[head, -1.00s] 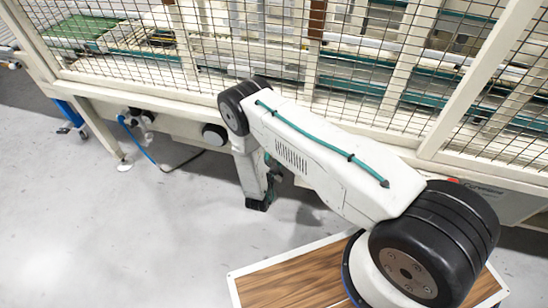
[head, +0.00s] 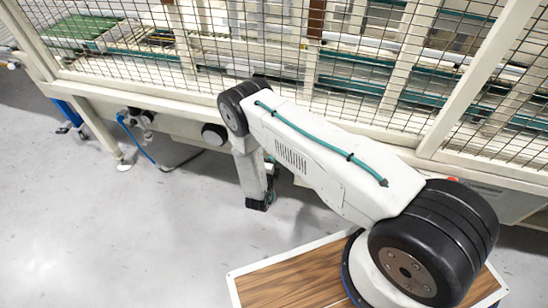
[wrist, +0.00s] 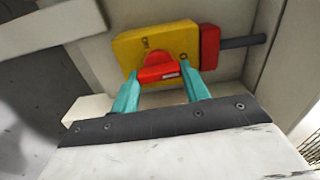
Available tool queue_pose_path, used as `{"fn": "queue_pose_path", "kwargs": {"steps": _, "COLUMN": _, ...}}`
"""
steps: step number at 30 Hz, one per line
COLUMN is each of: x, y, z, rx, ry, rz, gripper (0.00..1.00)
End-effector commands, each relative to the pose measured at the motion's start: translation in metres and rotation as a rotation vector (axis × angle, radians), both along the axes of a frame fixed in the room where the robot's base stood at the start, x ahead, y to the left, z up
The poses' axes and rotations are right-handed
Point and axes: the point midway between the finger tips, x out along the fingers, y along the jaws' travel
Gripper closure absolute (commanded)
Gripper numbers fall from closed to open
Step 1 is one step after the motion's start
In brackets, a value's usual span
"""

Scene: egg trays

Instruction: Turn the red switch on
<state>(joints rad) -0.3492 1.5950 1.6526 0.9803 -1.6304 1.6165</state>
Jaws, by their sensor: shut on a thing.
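The red switch (wrist: 160,74) is a red knob on a yellow box (wrist: 133,44) in the wrist view. A red block (wrist: 209,47) with a dark cylinder sits at the box's right side. My gripper (wrist: 160,84) has its two teal fingers on either side of the red knob, shut on it. In the head view, my arm reaches toward the machine's lower frame, and the switch and fingertips are hidden behind my arm.
A cream machine frame (head: 180,118) with wire mesh panels runs across the back. A blue hose (head: 148,155) hangs at the left. A wood-topped board (head: 290,280) is at the bottom. The grey floor (head: 110,240) at the left is clear.

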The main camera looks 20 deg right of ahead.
Motion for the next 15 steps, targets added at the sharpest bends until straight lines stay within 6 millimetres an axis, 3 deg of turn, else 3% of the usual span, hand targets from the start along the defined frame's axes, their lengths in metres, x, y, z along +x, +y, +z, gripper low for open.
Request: {"fn": "queue_pose_path", "kwargs": {"steps": 15, "x": -0.0006, "y": 0.0003, "z": -0.0010, "rx": 0.048, "ry": -0.032, "rz": 0.001, "gripper": 0.77}}
